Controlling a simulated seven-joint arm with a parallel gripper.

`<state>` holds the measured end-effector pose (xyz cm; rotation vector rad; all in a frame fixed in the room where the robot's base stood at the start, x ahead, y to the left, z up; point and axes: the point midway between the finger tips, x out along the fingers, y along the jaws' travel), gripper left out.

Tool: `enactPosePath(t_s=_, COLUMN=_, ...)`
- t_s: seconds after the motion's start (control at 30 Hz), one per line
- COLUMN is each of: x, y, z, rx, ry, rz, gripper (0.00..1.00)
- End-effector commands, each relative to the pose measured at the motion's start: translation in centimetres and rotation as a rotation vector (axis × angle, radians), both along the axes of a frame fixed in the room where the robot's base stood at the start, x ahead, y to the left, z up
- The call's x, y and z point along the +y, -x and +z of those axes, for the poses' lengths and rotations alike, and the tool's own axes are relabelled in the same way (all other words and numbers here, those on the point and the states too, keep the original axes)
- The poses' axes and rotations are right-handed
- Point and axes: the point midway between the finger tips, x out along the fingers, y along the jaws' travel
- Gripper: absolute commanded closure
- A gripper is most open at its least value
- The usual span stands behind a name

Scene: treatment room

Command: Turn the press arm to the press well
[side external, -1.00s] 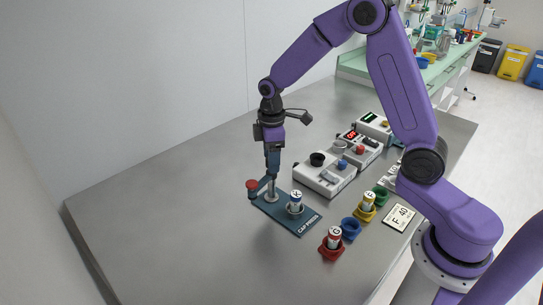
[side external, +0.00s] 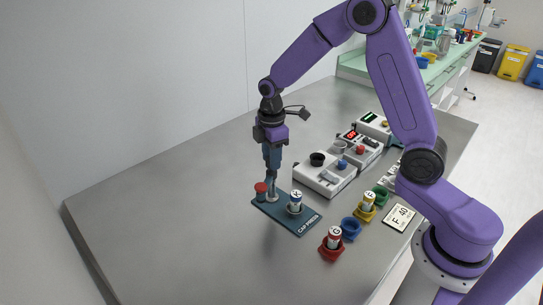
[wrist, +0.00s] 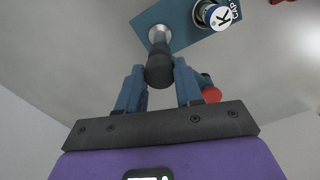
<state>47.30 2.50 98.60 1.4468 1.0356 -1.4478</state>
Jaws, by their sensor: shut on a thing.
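The cap press is a teal plate (side external: 273,211) lying on the grey table. A vial marked K (side external: 296,199) stands upright in the press well, right of the post; it also shows in the wrist view (wrist: 214,14). The press arm ends in a red knob (side external: 261,187) left of the post, pointing away from the well. In the wrist view the red knob (wrist: 212,95) lies beside the right finger. My gripper (wrist: 159,84) points down, its fingers either side of the press arm's dark hub (wrist: 158,66) above the post. The fingers partly hide the arm.
Red (side external: 330,252), blue (side external: 350,230), yellow (side external: 364,214) and green (side external: 381,195) cups stand to the right; the red and yellow hold vials. White devices (side external: 325,178) stand behind. A card (side external: 402,216) lies near my base. The table's left side is clear.

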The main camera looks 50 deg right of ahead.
Motion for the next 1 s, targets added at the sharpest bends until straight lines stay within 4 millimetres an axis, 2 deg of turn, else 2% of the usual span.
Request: enactPosePath(t_s=1.0, x=0.00, y=-0.04, z=0.11, rx=-0.002, ry=-0.001, rz=0.922, gripper=1.00)
